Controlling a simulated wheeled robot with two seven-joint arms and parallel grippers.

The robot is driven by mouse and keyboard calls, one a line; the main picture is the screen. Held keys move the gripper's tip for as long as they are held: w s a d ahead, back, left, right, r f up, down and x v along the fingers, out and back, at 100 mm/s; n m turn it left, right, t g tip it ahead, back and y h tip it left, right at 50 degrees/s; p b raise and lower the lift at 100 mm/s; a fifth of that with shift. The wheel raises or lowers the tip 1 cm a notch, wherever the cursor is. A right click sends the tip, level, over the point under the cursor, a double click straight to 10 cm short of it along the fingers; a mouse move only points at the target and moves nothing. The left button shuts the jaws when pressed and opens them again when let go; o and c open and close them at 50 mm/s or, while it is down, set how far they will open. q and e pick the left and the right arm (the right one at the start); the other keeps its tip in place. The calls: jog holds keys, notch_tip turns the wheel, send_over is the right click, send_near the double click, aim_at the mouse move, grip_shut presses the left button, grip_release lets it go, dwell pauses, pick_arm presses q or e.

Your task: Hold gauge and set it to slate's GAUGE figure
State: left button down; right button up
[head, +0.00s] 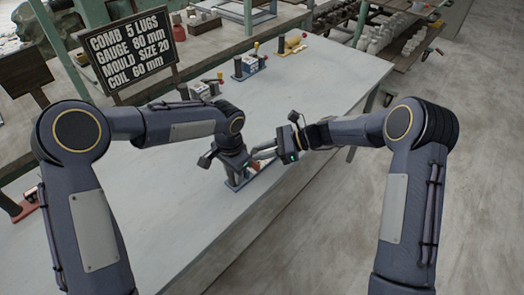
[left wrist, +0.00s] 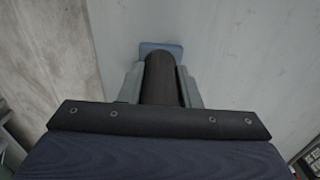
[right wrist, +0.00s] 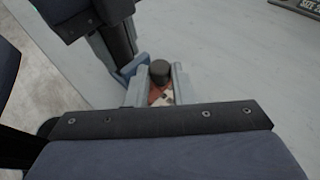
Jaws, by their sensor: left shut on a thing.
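The slate (head: 131,46) stands at the left of the table in the head view; its GAUGE line reads 80 mm. The gauge's blue base (head: 232,186) lies near the table's front edge, with a red part beside it. My left gripper (head: 238,171) is shut on the gauge's dark upright handle (left wrist: 160,82); the blue base (left wrist: 163,46) shows beyond it. My right gripper (head: 258,154) is open beside the left one. In the right wrist view its fingers lie either side of a dark knob (right wrist: 160,72), over red and white parts. The gauge's reading is hidden.
On the grey table (head: 330,85), other small devices (head: 249,66) and a yellow item (head: 291,43) stand along the back edge. A shelf of pots (head: 393,35) is at the upper right. The table's right half is clear.

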grip_shut()
jog(key=w+d, duration=0.3)
jog(key=shift+w+d, duration=0.3)
jog(key=shift+d, duration=0.1)
jog(key=o, duration=0.9)
grip_release()
jog(key=shift+c, duration=0.2)
jog(key=v, duration=1.2)
jog(key=shift+s, duration=0.1)
pick_arm(q)
jog(key=c, duration=1)
grip_release()
